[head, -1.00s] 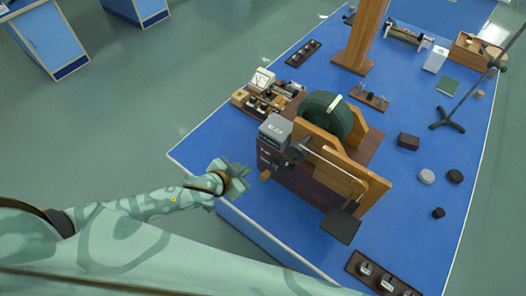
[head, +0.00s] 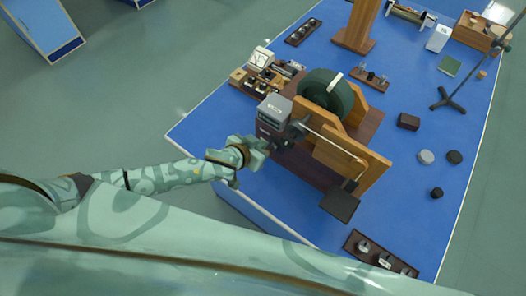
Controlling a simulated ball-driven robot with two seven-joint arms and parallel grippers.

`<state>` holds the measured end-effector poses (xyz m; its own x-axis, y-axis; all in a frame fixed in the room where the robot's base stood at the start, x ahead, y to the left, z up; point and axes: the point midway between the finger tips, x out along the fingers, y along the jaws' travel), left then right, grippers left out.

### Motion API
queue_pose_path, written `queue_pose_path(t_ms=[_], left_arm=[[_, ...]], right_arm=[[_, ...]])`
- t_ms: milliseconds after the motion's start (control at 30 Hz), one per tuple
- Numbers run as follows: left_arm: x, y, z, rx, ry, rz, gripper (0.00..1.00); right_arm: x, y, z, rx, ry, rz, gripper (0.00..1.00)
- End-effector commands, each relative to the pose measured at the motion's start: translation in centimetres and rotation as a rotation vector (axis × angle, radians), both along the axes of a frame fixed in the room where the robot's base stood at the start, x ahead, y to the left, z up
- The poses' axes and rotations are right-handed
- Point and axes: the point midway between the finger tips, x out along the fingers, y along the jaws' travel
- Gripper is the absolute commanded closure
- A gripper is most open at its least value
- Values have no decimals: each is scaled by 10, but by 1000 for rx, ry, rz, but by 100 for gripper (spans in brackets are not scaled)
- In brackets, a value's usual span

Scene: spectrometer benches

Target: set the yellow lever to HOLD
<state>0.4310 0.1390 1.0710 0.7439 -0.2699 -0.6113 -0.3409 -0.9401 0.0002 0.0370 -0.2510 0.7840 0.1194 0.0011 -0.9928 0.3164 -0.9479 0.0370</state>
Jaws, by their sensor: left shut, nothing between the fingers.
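My left gripper (head: 262,148) is shut and empty, at the lower front of the grey-topped instrument box (head: 274,108) on the blue bench. The fingers look close to the box's front face; I cannot tell whether they touch it. The yellow lever is not clearly visible now; my gripper covers the spot at the foot of the box where a yellowish knob showed earlier. The lever's setting and any HOLD marking cannot be read. My right gripper is not in view.
A wooden stand with a dark green wheel (head: 328,92) and a dark plate (head: 339,205) is right of the box. Small apparatus (head: 262,82) stands behind it. A dark tray (head: 380,256) lies near the front. The blue bench top (head: 207,125) is clear at left.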

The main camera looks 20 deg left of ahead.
Motion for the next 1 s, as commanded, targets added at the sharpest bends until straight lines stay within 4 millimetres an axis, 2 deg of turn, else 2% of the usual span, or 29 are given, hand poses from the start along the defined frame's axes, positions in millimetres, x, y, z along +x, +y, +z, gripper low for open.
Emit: queue_pose_path(t_ms=[167,400,1000], left_arm=[[29,-11,-24,2,-2,-1,100],[17,-6,-54,1,1,-1,100],[15,-5,-63,-3,-6,-1,100]], right_arm=[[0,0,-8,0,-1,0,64],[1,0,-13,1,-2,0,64],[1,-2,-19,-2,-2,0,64]])
